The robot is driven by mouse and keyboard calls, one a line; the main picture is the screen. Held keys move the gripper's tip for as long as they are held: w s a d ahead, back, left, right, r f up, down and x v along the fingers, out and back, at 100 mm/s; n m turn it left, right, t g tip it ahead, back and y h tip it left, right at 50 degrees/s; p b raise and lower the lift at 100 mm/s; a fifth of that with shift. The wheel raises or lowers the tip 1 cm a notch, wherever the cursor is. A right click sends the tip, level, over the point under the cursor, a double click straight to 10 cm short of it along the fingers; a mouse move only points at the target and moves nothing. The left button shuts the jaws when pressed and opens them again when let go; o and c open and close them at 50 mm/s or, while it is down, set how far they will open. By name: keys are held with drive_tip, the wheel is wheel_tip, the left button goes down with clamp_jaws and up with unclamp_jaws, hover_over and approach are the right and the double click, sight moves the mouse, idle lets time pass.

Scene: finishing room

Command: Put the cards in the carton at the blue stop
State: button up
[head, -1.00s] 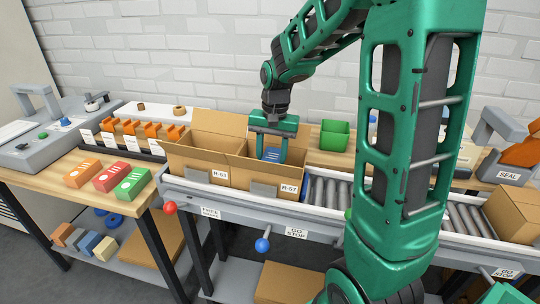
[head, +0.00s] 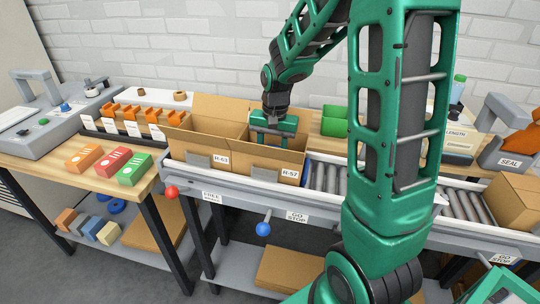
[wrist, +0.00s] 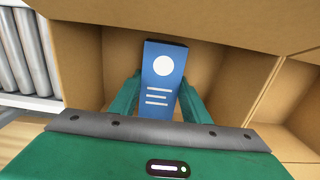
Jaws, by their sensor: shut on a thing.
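In the wrist view my gripper (wrist: 158,105) is shut on a blue card pack (wrist: 160,80) with a white circle and lines. The pack is between the fingers, inside the brown carton walls (wrist: 235,85); whether it touches the floor I cannot tell.
Orange, red and green packs (head: 134,169) lie on the left table. Bare rollers (head: 325,178) lie to the right, then another carton (head: 515,201).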

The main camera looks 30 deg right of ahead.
idle(0.4)
drive_tip(key=o, duration=1.3)
drive_tip(key=shift+c, duration=0.2)
drive_tip(key=shift+r, duration=0.15)
drive_tip(key=shift+r, duration=0.95)
drive_tip(key=shift+r, duration=3)
